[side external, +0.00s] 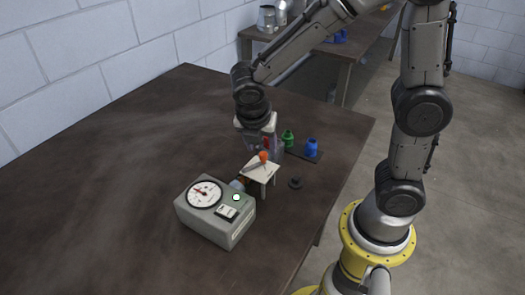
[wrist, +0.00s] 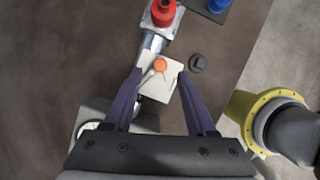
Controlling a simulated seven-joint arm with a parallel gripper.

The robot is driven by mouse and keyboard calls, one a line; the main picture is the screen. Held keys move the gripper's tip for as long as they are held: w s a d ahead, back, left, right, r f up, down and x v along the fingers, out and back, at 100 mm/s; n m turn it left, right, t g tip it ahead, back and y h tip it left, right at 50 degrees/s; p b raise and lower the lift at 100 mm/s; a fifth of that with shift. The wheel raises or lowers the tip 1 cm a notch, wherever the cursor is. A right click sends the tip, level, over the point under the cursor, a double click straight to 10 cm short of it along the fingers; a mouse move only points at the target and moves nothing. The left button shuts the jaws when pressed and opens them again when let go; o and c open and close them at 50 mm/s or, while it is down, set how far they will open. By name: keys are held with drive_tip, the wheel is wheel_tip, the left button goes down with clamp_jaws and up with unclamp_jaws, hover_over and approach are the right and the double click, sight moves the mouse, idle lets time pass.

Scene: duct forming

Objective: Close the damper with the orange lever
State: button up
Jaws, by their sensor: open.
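The orange lever knob (side external: 263,156) sits on a pale plate (side external: 260,171) in the side view. In the wrist view the orange knob (wrist: 159,64) is at the end of a thin light rod lying across the pale plate (wrist: 160,85). My gripper (wrist: 159,75) is open, with one finger on each side of the plate and the knob between the fingertips. I cannot tell how high the fingertips are above the plate. In the side view my gripper (side external: 262,145) is just behind the knob and partly blurred. The damper's inside is hidden.
A grey box with a dial gauge (side external: 205,194) adjoins the plate. A red fitting (wrist: 163,12) tops the metal duct beyond it. Green (side external: 288,138) and blue (side external: 311,147) pieces stand on a dark tray. A small dark disc (side external: 295,183) lies beside the plate. The table's left is clear.

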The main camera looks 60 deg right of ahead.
sight(263, 154)
drive_tip(key=shift+x, duration=1.8)
clamp_jaws()
